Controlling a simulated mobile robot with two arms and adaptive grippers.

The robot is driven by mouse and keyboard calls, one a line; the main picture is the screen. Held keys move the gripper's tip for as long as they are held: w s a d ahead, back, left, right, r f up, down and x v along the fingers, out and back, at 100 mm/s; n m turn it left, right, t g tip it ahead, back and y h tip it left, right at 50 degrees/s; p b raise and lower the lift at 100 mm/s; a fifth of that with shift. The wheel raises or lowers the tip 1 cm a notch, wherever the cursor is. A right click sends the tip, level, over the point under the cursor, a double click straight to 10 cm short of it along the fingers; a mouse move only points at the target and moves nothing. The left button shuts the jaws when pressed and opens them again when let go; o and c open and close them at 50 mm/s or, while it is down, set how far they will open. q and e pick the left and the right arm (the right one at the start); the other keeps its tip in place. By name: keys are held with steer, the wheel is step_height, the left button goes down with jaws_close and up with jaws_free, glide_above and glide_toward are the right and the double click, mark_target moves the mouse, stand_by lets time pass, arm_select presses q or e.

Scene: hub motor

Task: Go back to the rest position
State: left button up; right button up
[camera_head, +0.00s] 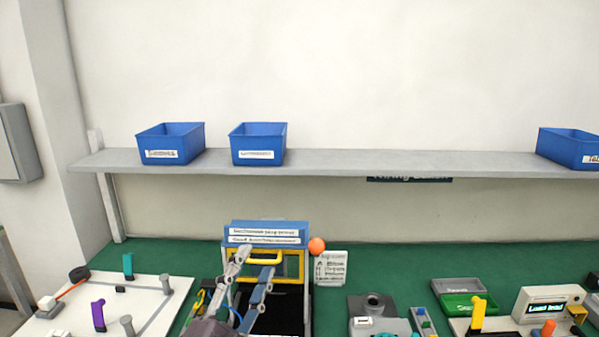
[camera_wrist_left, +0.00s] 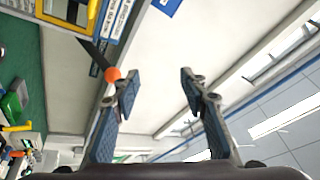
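My left gripper (camera_head: 254,262) reaches up from the bottom edge of the head view, in front of the yellow-framed station (camera_head: 297,278). In the left wrist view its two fingers (camera_wrist_left: 160,85) are spread apart with nothing between them but pale wall. The gripper is open and empty. The station has a blue sign board (camera_head: 265,233) on top and an orange ball (camera_head: 317,245) at its upper right corner. Whether the fingers touch the station cannot be told. My right gripper is not in view.
A grey shelf (camera_head: 330,161) with blue bins (camera_head: 258,146) runs along the wall. On the green bench (camera_head: 205,258) are a white board (camera_head: 150,300) at left, and a grey device (camera_head: 372,305), trays (camera_head: 462,303) and a display unit (camera_head: 548,306) at right. Space above the bench is free.

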arm_select(q)
steer(key=s+a+f+n+g+y, duration=0.3)
steer(key=s+a+f+n+g, duration=0.15)
steer(key=f, duration=0.65)
steer(key=s+a+f+n+g+y, duration=0.35)
steer(key=a+f+n, duration=0.25)
steer(key=f, duration=0.6)
steer(key=s+a+f+n+g, duration=0.15)
steer(key=s+f+g, duration=0.4)
steer(key=s, duration=0.55)
steer(key=s+f+n+g, duration=0.2)
steer(key=s+f+g, duration=0.2)
steer(key=s+f, duration=0.45)
steer(key=s+f+g, duration=0.1)
steer(key=s+f, duration=0.1)
steer(key=f, duration=1.1)
steer(key=s+f, duration=0.2)
steer(key=f, duration=1.1)
steer(key=s+a+f+g, duration=0.1)
steer(key=s+a+f, duration=0.2)
steer(key=s+f, duration=1.2)
steer(key=shift+s+m, duration=0.4)
steer(key=shift+s, duration=0.2)
